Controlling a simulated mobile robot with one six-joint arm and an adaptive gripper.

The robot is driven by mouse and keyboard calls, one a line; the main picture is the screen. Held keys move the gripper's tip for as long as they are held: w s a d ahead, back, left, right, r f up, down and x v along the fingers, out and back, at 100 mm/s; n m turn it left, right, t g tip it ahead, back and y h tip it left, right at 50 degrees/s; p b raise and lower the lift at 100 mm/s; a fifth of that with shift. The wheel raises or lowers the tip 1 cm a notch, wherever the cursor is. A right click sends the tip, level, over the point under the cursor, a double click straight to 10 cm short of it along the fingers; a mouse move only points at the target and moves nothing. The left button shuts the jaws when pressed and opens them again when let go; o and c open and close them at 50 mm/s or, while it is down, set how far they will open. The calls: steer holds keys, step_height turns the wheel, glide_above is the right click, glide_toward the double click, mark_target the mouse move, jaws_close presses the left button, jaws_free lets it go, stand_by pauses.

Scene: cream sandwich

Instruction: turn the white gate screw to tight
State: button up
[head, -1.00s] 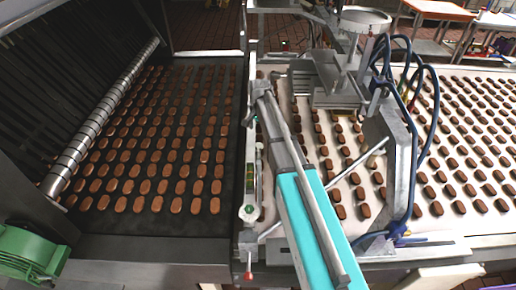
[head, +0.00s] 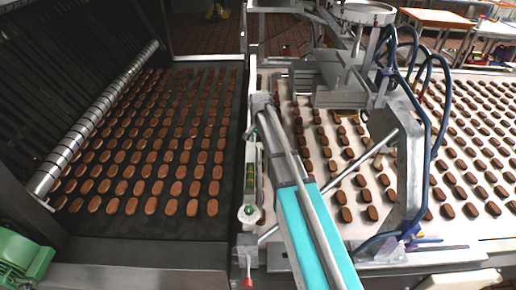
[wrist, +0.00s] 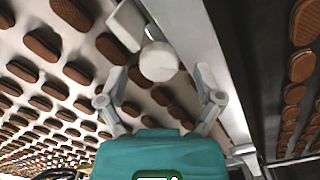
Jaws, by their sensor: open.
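The white gate screw appears as a round pale knob (wrist: 158,62) in the wrist view, beside a long light metal rail (wrist: 190,40). My gripper (wrist: 160,98) is open in the wrist view, its two grey fingers spread wide. The knob lies just beyond the fingertips, roughly in line with the gap between them. Nothing is held, and the fingers look apart from the knob.
A pale belt with rows of cream sandwiches (head: 345,213) lies right of the rail in the head view. A dark belt (head: 110,225) carries more at left. A grey frame with blue hoses (head: 440,120) stands at right. A green motor (head: 22,258) sits at lower left.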

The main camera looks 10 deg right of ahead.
steer(key=shift+f+b, duration=0.3)
steer(key=shift+f, duration=0.2)
steer(key=c, duration=1.1)
steer(key=shift+a, duration=0.2)
steer(key=shift+c, duration=0.4)
steer(key=shift+d, duration=0.15)
